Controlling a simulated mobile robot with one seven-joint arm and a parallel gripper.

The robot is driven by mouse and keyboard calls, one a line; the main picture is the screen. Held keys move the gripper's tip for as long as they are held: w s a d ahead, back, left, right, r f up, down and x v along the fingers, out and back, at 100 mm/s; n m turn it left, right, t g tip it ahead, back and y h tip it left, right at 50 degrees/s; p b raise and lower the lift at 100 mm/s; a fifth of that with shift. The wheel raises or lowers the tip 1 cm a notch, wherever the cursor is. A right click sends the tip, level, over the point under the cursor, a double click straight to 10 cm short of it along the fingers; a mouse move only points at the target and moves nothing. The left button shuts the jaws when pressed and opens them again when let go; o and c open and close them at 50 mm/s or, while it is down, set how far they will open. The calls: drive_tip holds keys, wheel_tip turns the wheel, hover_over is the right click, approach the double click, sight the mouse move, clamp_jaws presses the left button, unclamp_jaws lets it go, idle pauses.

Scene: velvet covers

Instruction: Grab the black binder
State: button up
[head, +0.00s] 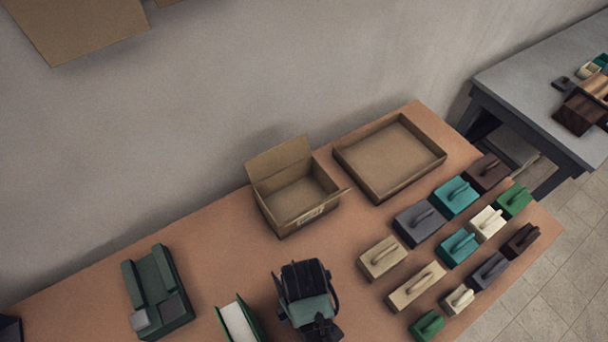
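No black binder shows clearly. A dark navy or black object (9,329) is cut off at the lower left edge, and I cannot tell whether it is a binder. A green binder-like object (240,322) with white inside stands at the bottom edge, partly cut off. Right of it is a bulky black and teal shape (306,296) with curved black side pieces. It may be my gripper or a bag; I cannot tell which. No separate fingertips can be made out, and nothing held is clear.
A wooden table (225,247) runs along the wall. It bears an open cardboard box (277,208), a shallow tray (378,190), a dark green organizer (147,272) and several handled blocks (412,222) at right. Bare tabletop lies between the organizer and the box. A grey table (530,85) stands beyond.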

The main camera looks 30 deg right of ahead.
drive_tip(key=shift+f, duration=0.5)
clamp_jaws()
